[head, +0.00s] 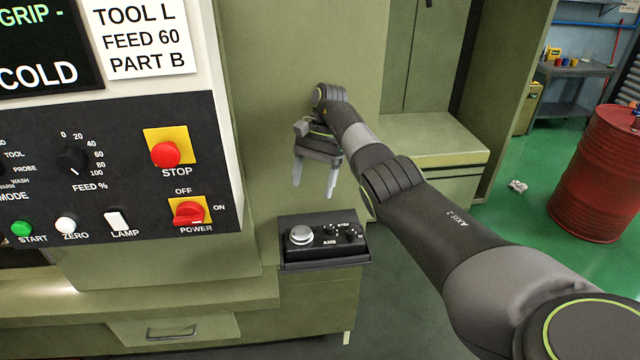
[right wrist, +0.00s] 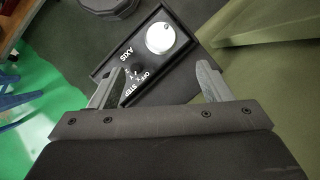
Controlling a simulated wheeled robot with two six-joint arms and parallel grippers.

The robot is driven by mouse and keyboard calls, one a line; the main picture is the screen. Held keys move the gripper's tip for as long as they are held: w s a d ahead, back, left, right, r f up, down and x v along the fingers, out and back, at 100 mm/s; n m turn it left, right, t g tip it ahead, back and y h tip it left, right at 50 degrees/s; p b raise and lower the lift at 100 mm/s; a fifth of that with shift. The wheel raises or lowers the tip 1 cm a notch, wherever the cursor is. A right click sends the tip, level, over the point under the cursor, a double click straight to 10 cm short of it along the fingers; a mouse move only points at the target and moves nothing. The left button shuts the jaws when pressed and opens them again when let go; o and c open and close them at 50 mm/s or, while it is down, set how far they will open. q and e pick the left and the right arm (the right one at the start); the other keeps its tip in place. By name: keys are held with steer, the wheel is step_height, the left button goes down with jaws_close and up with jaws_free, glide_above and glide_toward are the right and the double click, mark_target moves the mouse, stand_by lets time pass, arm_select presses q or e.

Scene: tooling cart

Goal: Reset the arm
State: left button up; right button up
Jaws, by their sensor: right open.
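My right arm comes in from the lower right of the head view, and its gripper (head: 315,176) points down, open and empty. It hangs above a small black control box (head: 325,256) with a silver knob (head: 301,235) and small black knobs marked AXIS and STEP. In the right wrist view the two fingers (right wrist: 160,88) are spread apart. Beyond them lies the control box (right wrist: 150,58), with its silver knob (right wrist: 160,38) toward the upper right. The left finger overlaps the box's edge in that picture. My left gripper shows in neither view.
The machine's control panel (head: 110,210) stands at left with a red STOP button (head: 166,154) and a red POWER switch (head: 189,212). A green cabinet (head: 425,150) stands behind my arm. A red drum (head: 598,175) stands at far right on the open green floor (head: 510,245).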

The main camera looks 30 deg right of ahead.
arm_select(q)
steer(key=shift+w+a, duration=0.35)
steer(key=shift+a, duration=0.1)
